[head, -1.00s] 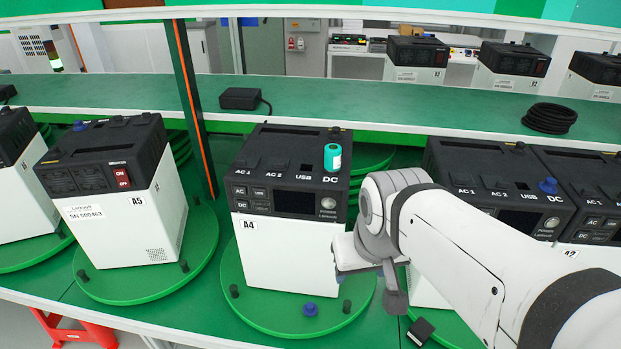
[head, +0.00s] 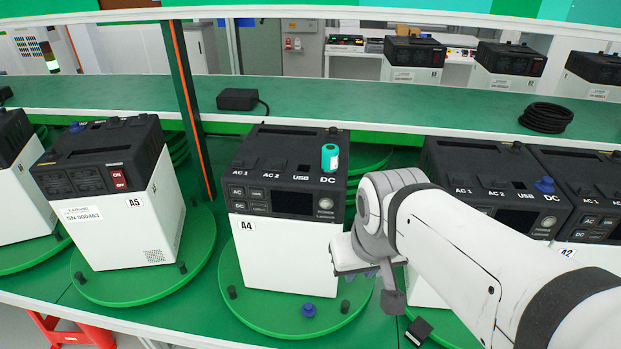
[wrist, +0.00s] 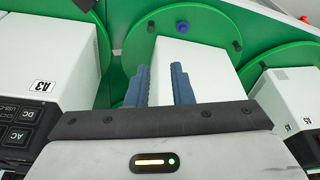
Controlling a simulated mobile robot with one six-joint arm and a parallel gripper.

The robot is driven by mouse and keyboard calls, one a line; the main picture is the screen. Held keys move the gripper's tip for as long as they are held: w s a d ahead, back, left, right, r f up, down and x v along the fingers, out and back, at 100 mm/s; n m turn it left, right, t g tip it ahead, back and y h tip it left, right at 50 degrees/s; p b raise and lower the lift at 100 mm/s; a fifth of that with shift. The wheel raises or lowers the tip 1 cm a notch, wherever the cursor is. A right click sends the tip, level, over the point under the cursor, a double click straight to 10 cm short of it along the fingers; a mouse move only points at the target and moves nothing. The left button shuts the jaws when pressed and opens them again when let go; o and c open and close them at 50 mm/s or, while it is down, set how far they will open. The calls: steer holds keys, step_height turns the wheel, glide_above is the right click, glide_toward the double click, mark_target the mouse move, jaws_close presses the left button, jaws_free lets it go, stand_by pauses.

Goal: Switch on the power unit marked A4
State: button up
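The A4 power unit (head: 284,262) stands on a green turntable, white below with a black top and front panel. Its panel has AC, USB and DC buttons, a dark display (head: 292,203) and a round power button (head: 325,204) at the right end. No light shows on it. My gripper is just right of A4's front in the head view, its fingers mostly hidden under the wrist. In the wrist view my gripper (wrist: 160,84) is open and empty, its two blue fingers apart in front of A4's white body (wrist: 196,58). A4's panel is hidden there.
A teal cylinder (head: 330,157) stands on A4's top. A blue knob (head: 308,310) and dark pegs are on the turntable rim (head: 262,318). Unit A5 (head: 138,225) stands left; another unit (head: 478,165) stands right, partly behind my arm. A black adapter (head: 242,99) lies on the shelf behind.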

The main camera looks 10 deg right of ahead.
jaws_close()
stand_by(1.1)
